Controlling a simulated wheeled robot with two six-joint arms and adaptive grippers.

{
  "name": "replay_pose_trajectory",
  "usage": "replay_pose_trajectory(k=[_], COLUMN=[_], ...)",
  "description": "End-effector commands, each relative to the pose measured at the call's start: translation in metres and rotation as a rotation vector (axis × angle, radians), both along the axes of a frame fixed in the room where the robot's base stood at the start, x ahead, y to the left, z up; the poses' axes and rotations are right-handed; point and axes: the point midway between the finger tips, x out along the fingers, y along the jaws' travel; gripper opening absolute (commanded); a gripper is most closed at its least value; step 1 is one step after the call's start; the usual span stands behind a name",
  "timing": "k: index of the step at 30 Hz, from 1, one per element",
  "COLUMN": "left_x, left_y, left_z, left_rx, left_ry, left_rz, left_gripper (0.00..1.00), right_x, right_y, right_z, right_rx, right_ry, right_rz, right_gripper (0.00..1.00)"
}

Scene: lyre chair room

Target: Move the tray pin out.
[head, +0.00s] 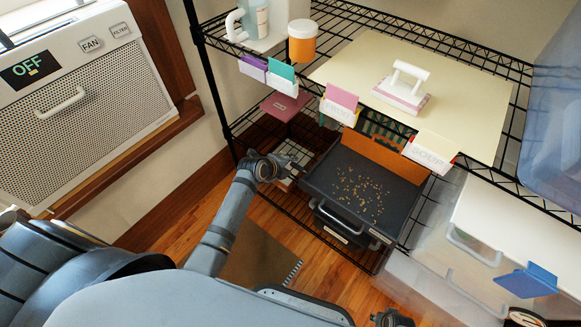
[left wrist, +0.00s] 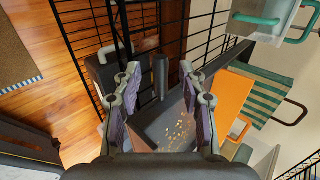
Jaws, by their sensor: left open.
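The dark grey tray (head: 365,182) with brown crumbs sits on the lower wire shelf in the head view; part of it also shows in the left wrist view (left wrist: 180,128). A dark upright post (left wrist: 160,74), which looks like the tray pin, stands at the tray's edge in the left wrist view. My left gripper (head: 283,166) is at the tray's left corner. In the left wrist view its fingers (left wrist: 160,88) are spread, with the post showing between them; I cannot tell whether they touch it. In the head view I cannot make out the pin.
An orange panel (head: 377,152) stands behind the tray. The upper wire shelf holds label cards, an orange jar (head: 302,45) and a cream board (head: 450,85). A clear bin (head: 440,240) stands right of the tray. Wood floor (head: 165,240) is open at left.

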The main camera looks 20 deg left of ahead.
Motion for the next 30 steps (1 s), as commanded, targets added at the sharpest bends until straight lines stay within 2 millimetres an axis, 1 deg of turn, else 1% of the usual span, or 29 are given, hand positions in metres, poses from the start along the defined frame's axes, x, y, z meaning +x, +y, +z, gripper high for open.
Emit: replay_pose_trajectory(k=[1,4,11,14,18,21,30], left_x=[0.0034,0.0067,0.0072,0.0070,0.0071,0.0069,0.0067], left_y=[-0.0016,-0.0030,-0.0030,-0.0030,-0.0029,-0.0028,-0.0025], left_z=[-0.0046,-0.0074,-0.0075,-0.0074,-0.0074,-0.0074,-0.0076], left_rx=[-0.001,-0.001,-0.001,0.000,0.000,0.000,0.000], left_ry=[0.000,0.000,0.000,0.000,0.000,0.000,0.001], left_rz=[0.000,-0.001,-0.001,0.000,0.000,0.000,0.000], left_gripper=[0.42,0.42,0.42,0.31,0.12,0.00,0.00], right_x=[0.0020,0.0051,0.0054,0.0055,0.0055,0.0056,0.0056], right_y=[0.0003,0.0009,0.0009,0.0009,0.0009,0.0008,0.0005], right_z=[-0.0001,0.0025,0.0036,0.0036,0.0036,0.0035,0.0035], right_rx=[0.000,0.001,0.001,0.001,0.001,0.001,0.000], right_ry=[0.000,-0.002,-0.001,-0.001,-0.002,-0.002,-0.002], right_rz=[0.000,0.000,0.000,0.000,0.000,0.000,0.000], right_gripper=[0.40,0.40,0.40,0.40,0.40,0.40,0.40])
